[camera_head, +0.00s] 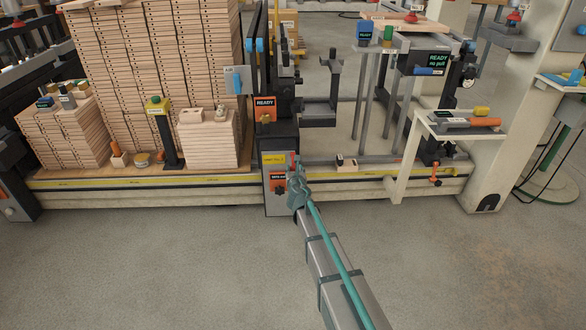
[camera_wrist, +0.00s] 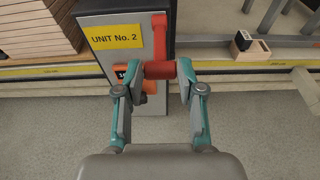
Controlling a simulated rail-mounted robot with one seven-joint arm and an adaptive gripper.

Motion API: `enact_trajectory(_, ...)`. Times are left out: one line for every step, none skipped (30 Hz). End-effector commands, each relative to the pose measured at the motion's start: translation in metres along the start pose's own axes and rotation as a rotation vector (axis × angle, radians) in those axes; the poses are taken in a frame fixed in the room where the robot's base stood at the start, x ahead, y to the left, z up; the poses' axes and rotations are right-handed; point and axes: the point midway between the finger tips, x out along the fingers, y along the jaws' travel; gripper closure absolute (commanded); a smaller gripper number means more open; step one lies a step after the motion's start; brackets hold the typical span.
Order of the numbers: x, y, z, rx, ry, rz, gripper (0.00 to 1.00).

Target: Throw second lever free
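A grey panel (camera_wrist: 108,60) carries a yellow label (camera_wrist: 115,37) reading UNIT No. 2. On its right side is a red lever (camera_wrist: 159,35) with an upright arm and a thick crosswise handle (camera_wrist: 160,70) at its lower end. My gripper (camera_wrist: 161,72) has its two fingertips at the two ends of this handle, seemingly touching both. An orange part (camera_wrist: 121,73) sits left of the handle, partly hidden by the left finger. In the head view my gripper (camera_head: 296,178) is at the panel's front, below the yellow label (camera_head: 273,159), and hides most of the lever.
An orange READY sign (camera_head: 265,110) is above the panel. A small black-and-wood block (camera_wrist: 242,41) lies on the bed to the right. The floor (camera_head: 150,270) in front is clear.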

Motion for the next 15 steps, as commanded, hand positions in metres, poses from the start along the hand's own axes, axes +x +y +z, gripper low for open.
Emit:
enact_trajectory(-0.0001, 0.0001, -0.0005, 0.000, 0.000, 0.000, 0.53)
enact_trajectory(-0.0001, 0.0001, -0.0006, 0.000, 0.000, 0.000, 0.48)
enact_trajectory(0.0000, 0.0001, -0.0007, 0.000, 0.000, 0.000, 0.41)
enact_trajectory(0.0001, 0.0001, -0.0007, 0.000, 0.000, 0.000, 0.38)
enact_trajectory(0.0002, 0.0001, -0.0008, 0.000, 0.000, 0.000, 0.38)
enact_trajectory(0.0002, 0.0001, -0.0008, 0.000, 0.000, 0.000, 0.38)
enact_trajectory(0.0003, 0.0001, -0.0009, 0.000, 0.000, 0.000, 0.38)
enact_trajectory(0.0003, 0.0001, -0.0009, 0.000, 0.000, 0.000, 0.38)
enact_trajectory(0.0004, 0.0001, -0.0010, 0.000, 0.000, 0.000, 0.38)
enact_trajectory(0.0004, 0.0001, -0.0010, 0.000, 0.000, 0.000, 0.38)
enact_trajectory(0.0004, 0.0001, -0.0010, 0.000, 0.000, 0.000, 0.38)
enact_trajectory(0.0004, 0.0001, -0.0010, 0.000, 0.000, 0.000, 0.38)
enact_trajectory(0.0002, 0.0001, -0.0010, 0.000, 0.000, 0.000, 0.38)
enact_trajectory(-0.0002, 0.0000, -0.0010, 0.000, 0.000, 0.000, 0.38)
enact_trajectory(-0.0011, 0.0000, -0.0010, 0.000, 0.000, 0.000, 0.38)
